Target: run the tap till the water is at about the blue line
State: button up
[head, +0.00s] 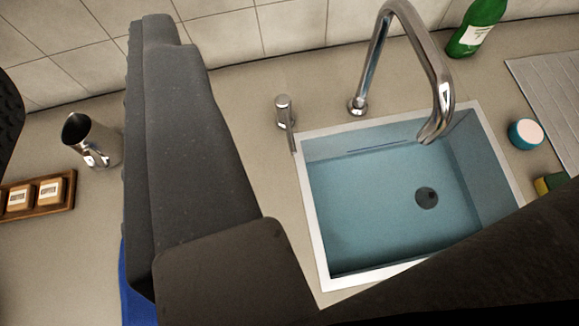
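The sink (311,215) is set in the counter, with a pale rim and a round drain (426,198) in its floor. The chrome tap (440,85) arches over it; no stream shows under the spout. A small chrome lever (284,112) stands left of the tap. A thin blue line (385,146) runs along the sink's back wall. The inside looks blue-tinted; I cannot tell the water level. My gripper (78,65) is left of the lever, its dark ribbed fingers well apart, nothing held between them. The left finger is mostly cut off.
A steel jug (93,140) and a wooden tray with small labelled boxes (40,193) are at the left. A green bottle (477,28), a blue-and-white round tub (525,134), a sponge (551,183) and a ridged drainer (548,82) are at the right. A blue item (134,306) is partly hidden below.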

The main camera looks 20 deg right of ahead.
jog(key=w+d+f+m+b, duration=0.2)
jog(key=d+f+b, duration=0.15)
jog(key=f, duration=0.85)
jog(key=w+d+f+m+b, duration=0.15)
jog(key=d+f, duration=0.35)
jog(key=f, duration=0.7)
jog(key=m+t+b, duration=0.1)
jog(key=m+b, duration=0.5)
send_near(289, 139)
jog(key=shift+n+y, duration=0.25)
jog(key=shift+y, duration=0.05)
jog(key=x, duration=0.6)
jog(key=f+b+x, duration=0.1)
jog(key=x, duration=0.2)
jog(key=shift+w+d, duration=0.2)
jog(key=shift+w, duration=0.5)
jog(key=shift+f, duration=0.1)
grip_shut()
